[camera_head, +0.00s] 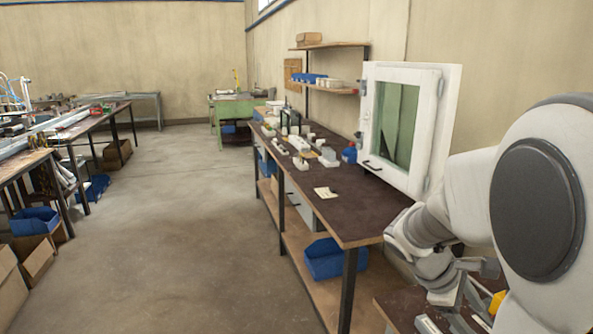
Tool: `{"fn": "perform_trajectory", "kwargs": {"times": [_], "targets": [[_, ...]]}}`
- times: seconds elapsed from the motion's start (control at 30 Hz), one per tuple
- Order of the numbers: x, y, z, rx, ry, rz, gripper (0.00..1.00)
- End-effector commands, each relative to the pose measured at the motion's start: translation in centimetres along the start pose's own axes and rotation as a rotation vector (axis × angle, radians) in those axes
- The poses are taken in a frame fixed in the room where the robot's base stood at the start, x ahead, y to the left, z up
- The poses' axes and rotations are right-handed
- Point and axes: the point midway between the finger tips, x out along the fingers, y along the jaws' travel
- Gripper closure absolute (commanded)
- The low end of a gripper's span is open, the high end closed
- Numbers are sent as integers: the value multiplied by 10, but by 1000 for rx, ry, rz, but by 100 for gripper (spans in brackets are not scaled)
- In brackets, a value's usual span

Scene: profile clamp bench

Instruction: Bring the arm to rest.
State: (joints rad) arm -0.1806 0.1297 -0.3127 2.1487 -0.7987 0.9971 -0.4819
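My arm fills the right edge of the view, white with a large dark round cap on one joint. It reaches down and left to my gripper (468,298), low at the right. Grey metal parts and an orange-yellow piece (497,302) show close around the gripper. They overlap, so I cannot tell where the fingers end or whether they hold anything. The gripper is over or beside a brown bench top (397,304) at the bottom edge. Much of that bench is hidden by my arm.
A long dark workbench (358,218) with small fixtures and parts stands left of my arm. A white window frame (440,130) stands upright on it, close behind the arm. A blue bin (323,262) sits beneath. The concrete floor (180,230) at centre left is clear.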

Motion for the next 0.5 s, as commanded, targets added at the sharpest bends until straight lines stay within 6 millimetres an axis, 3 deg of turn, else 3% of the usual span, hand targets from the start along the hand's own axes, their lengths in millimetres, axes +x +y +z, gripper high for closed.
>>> {"fn": "perform_trajectory", "kwargs": {"times": [0.5], "targets": [[-112,-70,24,533,427,-192,32]]}}
